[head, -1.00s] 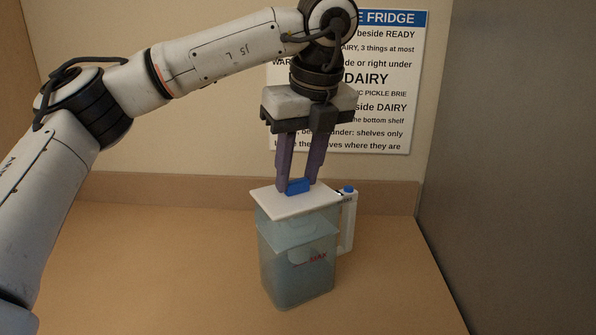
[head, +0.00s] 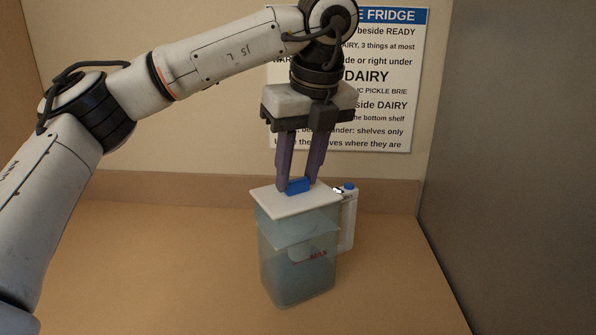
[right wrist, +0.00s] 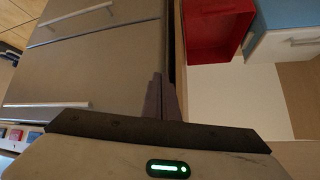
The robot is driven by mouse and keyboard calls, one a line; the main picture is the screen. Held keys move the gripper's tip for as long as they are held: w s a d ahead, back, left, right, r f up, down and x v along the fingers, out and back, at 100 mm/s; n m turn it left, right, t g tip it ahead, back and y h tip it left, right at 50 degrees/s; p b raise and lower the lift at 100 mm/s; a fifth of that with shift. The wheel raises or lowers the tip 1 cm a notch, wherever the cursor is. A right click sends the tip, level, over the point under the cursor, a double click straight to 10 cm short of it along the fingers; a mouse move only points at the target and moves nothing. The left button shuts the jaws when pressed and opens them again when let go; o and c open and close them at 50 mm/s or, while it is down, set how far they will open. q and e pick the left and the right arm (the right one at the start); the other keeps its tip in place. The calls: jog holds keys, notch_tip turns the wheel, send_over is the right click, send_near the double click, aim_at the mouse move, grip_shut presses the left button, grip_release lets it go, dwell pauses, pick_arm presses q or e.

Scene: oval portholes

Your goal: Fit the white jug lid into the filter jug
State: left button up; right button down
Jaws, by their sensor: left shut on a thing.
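The white jug lid (head: 283,200) lies flat over the top of the filter jug (head: 290,280) in the head view. The lid has a blue grip (head: 298,186) on top. My left gripper (head: 299,187) points down and is shut on this blue grip.
A wall with a printed sign (head: 385,85) stands behind, and a grey panel (head: 510,150) rises at the right. The right wrist view shows grey drawers (right wrist: 90,60) and a red bin (right wrist: 215,30).

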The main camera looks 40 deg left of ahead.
aim_at(307, 201)
pick_arm(q)
jog(key=o, duration=1.2)
jog(key=shift+c, duration=0.2)
jog(key=p+v, duration=0.2)
jog(key=v, duration=0.8)
jog(key=shift+r, duration=0.15)
